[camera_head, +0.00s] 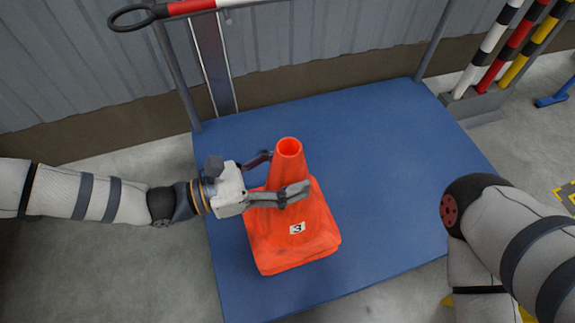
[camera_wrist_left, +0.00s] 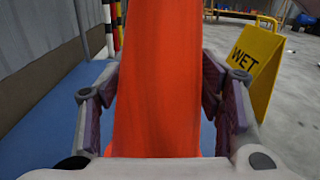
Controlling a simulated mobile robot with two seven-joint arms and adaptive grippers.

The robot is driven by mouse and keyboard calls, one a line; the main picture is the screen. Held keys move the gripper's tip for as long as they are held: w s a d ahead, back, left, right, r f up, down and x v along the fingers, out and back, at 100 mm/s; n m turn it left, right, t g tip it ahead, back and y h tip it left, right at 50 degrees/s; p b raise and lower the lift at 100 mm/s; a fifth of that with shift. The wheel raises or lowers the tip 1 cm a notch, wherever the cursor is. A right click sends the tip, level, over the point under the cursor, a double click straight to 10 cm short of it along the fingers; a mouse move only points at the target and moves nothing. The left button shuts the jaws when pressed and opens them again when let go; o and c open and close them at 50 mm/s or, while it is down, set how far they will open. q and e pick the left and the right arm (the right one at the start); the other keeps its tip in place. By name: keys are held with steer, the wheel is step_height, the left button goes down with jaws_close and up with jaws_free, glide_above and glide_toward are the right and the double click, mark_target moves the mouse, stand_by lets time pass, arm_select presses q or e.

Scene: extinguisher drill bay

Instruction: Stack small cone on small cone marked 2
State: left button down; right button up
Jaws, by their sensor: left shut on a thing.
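An orange cone (camera_head: 290,172) stands upright on the blue platform (camera_head: 385,150). A small white label on its base side carries a dark numeral that looks like a 3. Its square base shows layered edges, as if one cone sits over another; the lower one is mostly hidden. My left gripper (camera_head: 281,174) comes in from the left with its fingers on both sides of the upper cone, shut on it. In the left wrist view the orange cone (camera_wrist_left: 156,80) fills the space between the fingers. My right gripper is out of view; only its arm shows at the right.
A metal rail frame stands at the platform's back edge against the corrugated wall. Striped poles (camera_head: 490,50) stand in a grey base at the back right. A yellow WET sign (camera_wrist_left: 254,65) stands on the floor. The platform's right side is clear.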

arm_select(q)
steer(key=shift+f+b, duration=0.6)
steer(key=shift+f, duration=0.45)
steer(key=shift+c, duration=1.9)
jaws_free()
